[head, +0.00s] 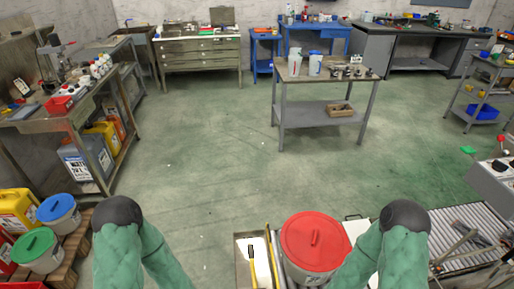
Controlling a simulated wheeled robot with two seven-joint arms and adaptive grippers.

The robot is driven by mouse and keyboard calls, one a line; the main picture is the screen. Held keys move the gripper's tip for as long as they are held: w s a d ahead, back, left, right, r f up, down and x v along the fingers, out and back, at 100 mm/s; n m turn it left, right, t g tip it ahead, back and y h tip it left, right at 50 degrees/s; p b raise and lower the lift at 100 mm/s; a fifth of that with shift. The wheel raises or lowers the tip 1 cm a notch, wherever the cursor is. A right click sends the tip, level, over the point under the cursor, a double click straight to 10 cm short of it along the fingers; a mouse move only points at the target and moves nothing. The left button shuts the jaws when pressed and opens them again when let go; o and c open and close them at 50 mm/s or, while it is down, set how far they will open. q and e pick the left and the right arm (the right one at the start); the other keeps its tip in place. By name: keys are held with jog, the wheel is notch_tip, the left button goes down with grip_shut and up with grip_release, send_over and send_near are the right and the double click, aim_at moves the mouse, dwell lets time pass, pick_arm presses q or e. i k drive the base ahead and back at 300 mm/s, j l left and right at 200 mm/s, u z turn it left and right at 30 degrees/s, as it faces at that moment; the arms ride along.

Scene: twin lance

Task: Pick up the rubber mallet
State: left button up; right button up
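I cannot make out a rubber mallet for certain in the head view. Small dark items (350,71) lie on the right part of the middle workbench (292,78), too small to name. My two green arms show at the bottom left and bottom right, bent at dark rounded joints. Neither gripper shows, so I cannot see whether either one holds anything.
A red-lidded bucket (314,240) stands close in front, beside a tray with a yellow and black item (252,264). Lidded buckets (58,211) stand at left. A cluttered bench (48,120) lines the left wall. A roller conveyor (462,228) is at right. The green floor (215,150) between is open.

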aim_at(250, 245)
jog(key=j+z, duration=0.15)
jog(key=z, duration=0.35)
jog(key=j+z, duration=0.2)
jog(key=z, duration=0.3)
jog(key=j+z, duration=0.2)
jog(key=z, duration=0.3)
jog(key=j+z, duration=0.15)
jog(key=z, duration=0.35)
jog(key=k+j+z, duration=0.2)
jog(key=j, duration=0.35)
jog(key=k+j+z, duration=0.2)
jog(key=k+j, duration=0.2)
jog(key=k+j+z, duration=0.2)
jog(key=k+j, duration=0.15)
jog(key=j, duration=0.25)
